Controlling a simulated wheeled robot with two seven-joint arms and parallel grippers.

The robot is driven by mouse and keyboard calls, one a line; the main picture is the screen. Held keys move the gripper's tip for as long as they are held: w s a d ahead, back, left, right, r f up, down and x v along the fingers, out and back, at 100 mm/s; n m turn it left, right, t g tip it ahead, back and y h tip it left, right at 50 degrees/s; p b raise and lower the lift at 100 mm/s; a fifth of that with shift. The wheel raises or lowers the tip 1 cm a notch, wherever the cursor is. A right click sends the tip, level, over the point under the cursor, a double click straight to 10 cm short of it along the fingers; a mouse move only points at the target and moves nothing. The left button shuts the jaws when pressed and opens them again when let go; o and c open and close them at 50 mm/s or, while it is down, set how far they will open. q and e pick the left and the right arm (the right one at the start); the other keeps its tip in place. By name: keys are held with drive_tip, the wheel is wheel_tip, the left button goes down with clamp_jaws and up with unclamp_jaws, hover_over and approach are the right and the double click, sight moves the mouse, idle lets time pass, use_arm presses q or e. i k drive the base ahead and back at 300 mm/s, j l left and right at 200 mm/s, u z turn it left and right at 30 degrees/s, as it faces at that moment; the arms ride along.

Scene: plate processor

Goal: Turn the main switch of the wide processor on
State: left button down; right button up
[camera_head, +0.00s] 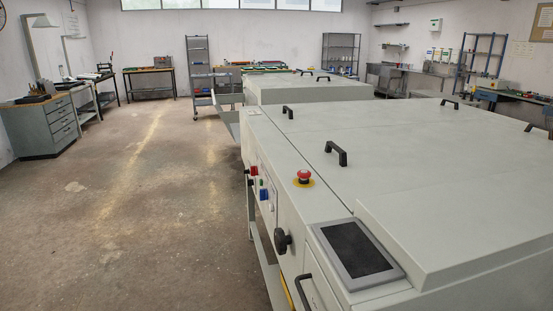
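The wide processor (440,150) is a large pale grey machine filling the right half of the head view. On its left side face is a big black rotary knob (282,240). Farther along that face is a small panel with a red part (254,170), a blue part (264,194) and a small green one. Which of these is the main switch I cannot tell for sure, and the knob's position is not readable. A red emergency button (303,177) on a yellow ring sits on the top edge. A dark screen (355,246) is at the near corner. Neither gripper is in view.
Black handles (336,153) stand on the processor's lids. A second grey machine (310,92) is behind it. The concrete floor (150,210) to the left is open. Drawer cabinets (45,128), workbenches and shelf racks (200,75) line the walls.

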sight(254, 171)
drive_tip(key=i+j+z, duration=0.25)
drive_tip(key=z, duration=0.2)
drive_tip(key=i+j+z, duration=0.3)
drive_tip(key=z, duration=0.2)
